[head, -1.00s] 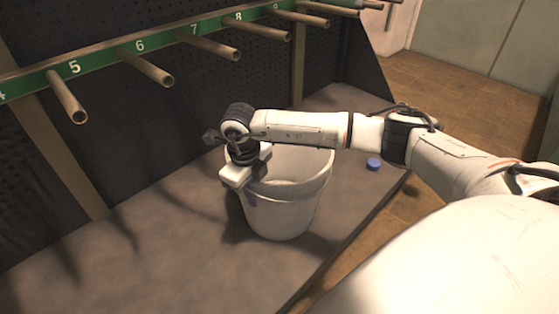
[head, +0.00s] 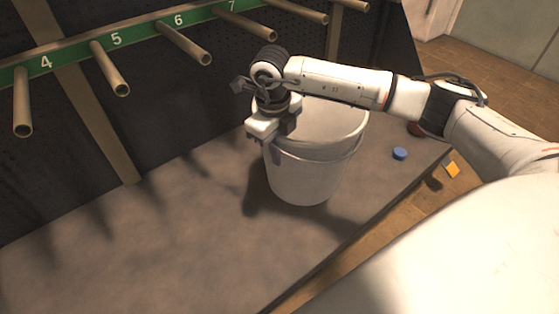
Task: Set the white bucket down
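The white bucket (head: 308,177) is upright over the brown surface, right of the middle. Its rim faces up, and a dark shadow lies around its base; I cannot tell whether the base touches the surface. My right gripper (head: 273,143) points down at the left side of the rim, shut on the bucket's wall. One finger shows against the outside; the other is hidden. My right arm crosses above the bucket and hides part of its opening. My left gripper is not in view.
Numbered pegs (head: 110,70) stick out from the dark perforated wall behind. A blue round cap (head: 400,153) lies right of the bucket. An orange block (head: 452,169) is beyond the surface's right edge. The brown surface (head: 150,245) is clear at left and in front.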

